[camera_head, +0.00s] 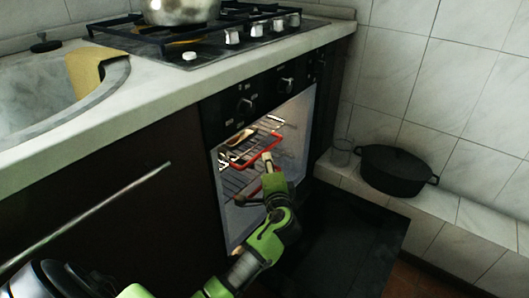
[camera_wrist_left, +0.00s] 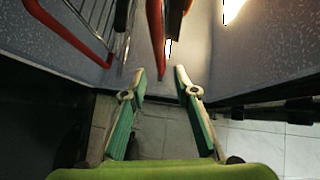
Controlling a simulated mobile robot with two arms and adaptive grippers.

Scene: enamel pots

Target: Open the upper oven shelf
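The oven (camera_head: 262,112) is open and lit inside. The upper oven shelf (camera_head: 262,153) is a wire rack with a red front edge. A second wire rack (camera_head: 234,184) sits below it. My left gripper (camera_head: 267,160) reaches in at the oven opening, with its tips at the upper shelf's red edge. In the left wrist view its two fingers (camera_wrist_left: 158,75) are apart with nothing between them. A red bar (camera_wrist_left: 155,35) runs just ahead of the fingertips; I cannot tell whether they touch. Another red-edged rack (camera_wrist_left: 68,38) shows at the left. My right gripper is not in view.
The oven door (camera_head: 345,245) hangs folded down in front of the oven. A black pot (camera_head: 394,171) stands on the tiled ledge at right, beside a clear glass (camera_head: 342,153). The counter (camera_head: 150,95) with hob and sink lies above left.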

